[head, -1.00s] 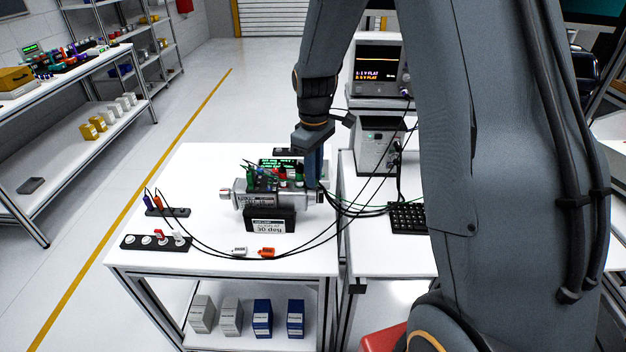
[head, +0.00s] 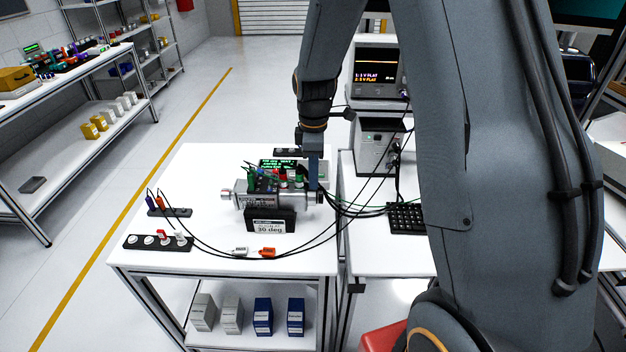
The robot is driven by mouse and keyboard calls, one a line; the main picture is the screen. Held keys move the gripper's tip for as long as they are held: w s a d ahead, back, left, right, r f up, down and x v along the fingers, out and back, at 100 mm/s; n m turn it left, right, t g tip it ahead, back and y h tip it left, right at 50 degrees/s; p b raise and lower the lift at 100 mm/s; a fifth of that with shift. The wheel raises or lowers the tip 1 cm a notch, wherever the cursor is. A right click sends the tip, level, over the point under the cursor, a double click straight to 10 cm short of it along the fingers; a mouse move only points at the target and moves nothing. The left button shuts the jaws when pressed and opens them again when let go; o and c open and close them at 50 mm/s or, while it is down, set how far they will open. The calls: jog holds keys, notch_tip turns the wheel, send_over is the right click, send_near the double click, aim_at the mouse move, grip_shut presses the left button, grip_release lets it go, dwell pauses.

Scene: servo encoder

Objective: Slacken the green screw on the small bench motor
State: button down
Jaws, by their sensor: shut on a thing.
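The small bench motor (head: 265,200) lies on its side on the white table as a grey metal cylinder. Red and green pieces and a dark block sit along its top. My gripper (head: 314,186) points down at the motor's right end, shut on a small part there, which appears to be the green screw. The fingers hide that part, so its colour and height cannot be told. A black plate (head: 270,220) reading "30 deg" stands in front of the motor.
A keyboard (head: 407,217), a grey power unit (head: 379,146) and a screen (head: 377,72) stand to the right.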

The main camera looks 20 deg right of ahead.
jog(key=n+p, duration=0.1)
jog(key=n, duration=0.5)
dwell(0.5)
jog(key=c, duration=1.9)
grip_release()
jog(key=shift+c, duration=0.2)
notch_tip(320, 180, up, 9)
jog(key=s+f+m+t+b, duration=0.1)
jog(key=s+f+m+b, duration=1)
jog(key=s+m, duration=0.6)
jog(key=f+m, duration=0.2)
jog(key=m, duration=0.1)
jog(key=shift+s+a+b, duration=0.15)
jog(key=shift+a+b, duration=0.05)
jog(key=shift+b, duration=0.1)
